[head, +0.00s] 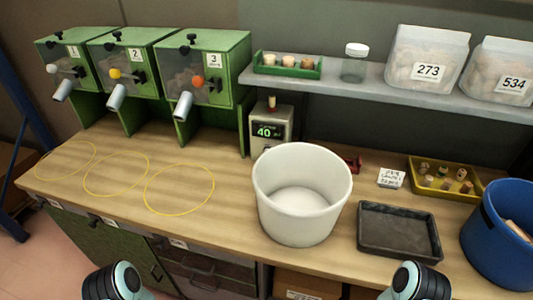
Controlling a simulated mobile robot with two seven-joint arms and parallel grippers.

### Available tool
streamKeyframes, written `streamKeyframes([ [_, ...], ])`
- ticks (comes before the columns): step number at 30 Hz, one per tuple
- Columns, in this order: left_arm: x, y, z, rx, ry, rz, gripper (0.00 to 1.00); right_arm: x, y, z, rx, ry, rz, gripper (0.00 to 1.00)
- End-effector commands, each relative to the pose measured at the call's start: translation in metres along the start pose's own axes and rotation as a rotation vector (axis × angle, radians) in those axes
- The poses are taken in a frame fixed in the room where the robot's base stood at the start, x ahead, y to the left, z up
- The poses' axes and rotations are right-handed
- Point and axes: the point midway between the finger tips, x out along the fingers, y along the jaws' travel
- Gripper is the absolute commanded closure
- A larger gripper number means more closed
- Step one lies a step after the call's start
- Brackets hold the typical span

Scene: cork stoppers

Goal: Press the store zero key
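A grey counter device (285,113) with a green lit display reading 40 stands at the back of the bench, beside the green dispensers. A small cork-coloured piece (272,102) shows at its top. The lower part of the device is partly hidden behind a large white tub. I cannot make out a key labelled store zero. Only rounded black and teal parts of my two arms show at the bottom edge, well in front of the device. Neither gripper shows.
The white tub (301,215) stands mid-bench, in front of the device. Three green dispensers (215,62) stand at the left, behind yellow rings (180,190). A dark tray (398,232), yellow tray (418,192) and blue bin (492,245) stand right. A shelf (385,94) overhangs the back.

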Motion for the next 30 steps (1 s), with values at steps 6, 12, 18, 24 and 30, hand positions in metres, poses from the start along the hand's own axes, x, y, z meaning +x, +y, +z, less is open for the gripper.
streamKeyframes([
  [6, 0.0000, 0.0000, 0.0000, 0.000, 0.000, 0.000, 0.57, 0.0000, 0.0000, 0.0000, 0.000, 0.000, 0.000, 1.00],
  [12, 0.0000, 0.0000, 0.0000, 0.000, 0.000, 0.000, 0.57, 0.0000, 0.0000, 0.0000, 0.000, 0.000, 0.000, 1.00],
  [18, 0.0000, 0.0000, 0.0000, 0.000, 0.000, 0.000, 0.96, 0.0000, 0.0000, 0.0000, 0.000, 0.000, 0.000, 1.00],
  [24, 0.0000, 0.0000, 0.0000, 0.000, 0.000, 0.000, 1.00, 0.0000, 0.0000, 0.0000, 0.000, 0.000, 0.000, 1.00],
  [30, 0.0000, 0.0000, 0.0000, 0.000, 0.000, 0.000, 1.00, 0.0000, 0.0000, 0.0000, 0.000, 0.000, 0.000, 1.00],
])
